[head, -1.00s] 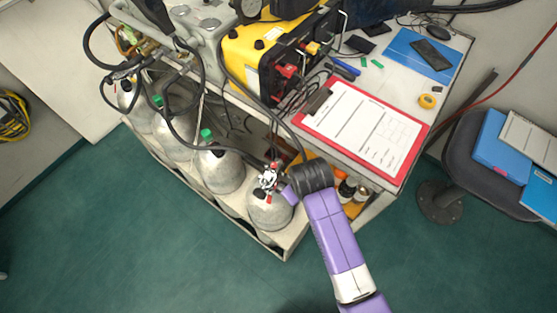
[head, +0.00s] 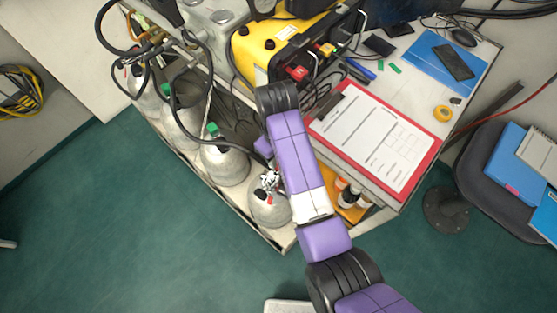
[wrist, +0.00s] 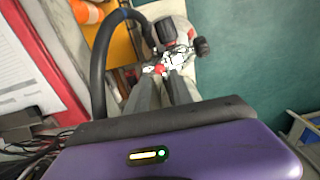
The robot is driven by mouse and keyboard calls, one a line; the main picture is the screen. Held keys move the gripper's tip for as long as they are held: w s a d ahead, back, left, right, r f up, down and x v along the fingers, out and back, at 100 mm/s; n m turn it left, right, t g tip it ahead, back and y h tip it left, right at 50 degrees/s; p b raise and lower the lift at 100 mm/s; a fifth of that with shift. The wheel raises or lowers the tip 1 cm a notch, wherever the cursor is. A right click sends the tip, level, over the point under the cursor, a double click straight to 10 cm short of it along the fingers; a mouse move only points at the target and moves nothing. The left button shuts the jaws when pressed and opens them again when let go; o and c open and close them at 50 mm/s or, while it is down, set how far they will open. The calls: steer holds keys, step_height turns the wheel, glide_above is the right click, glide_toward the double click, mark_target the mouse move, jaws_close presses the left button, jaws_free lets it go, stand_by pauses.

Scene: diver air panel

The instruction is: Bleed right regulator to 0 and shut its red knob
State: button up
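My gripper (head: 270,181) is at the valve on top of the rightmost grey cylinder (head: 268,213), partly hidden by my arm in the head view. In the wrist view my gripper's fingers (wrist: 164,72) reach the valve fittings, with a small red part (wrist: 160,68), likely the red knob, at their tips. I cannot tell whether they grip it. Black round fittings (wrist: 202,46) sit beyond the fingertips. No regulator gauge reading is legible.
More grey cylinders (head: 224,166) stand in a row to the left. A black hose (wrist: 102,55) curves close beside the fingers. A red clipboard (head: 425,165) lies on the bench beside the yellow case (head: 256,48). Green floor (head: 130,240) is open in front.

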steer(key=shift+f, duration=2.7)
jaws_close()
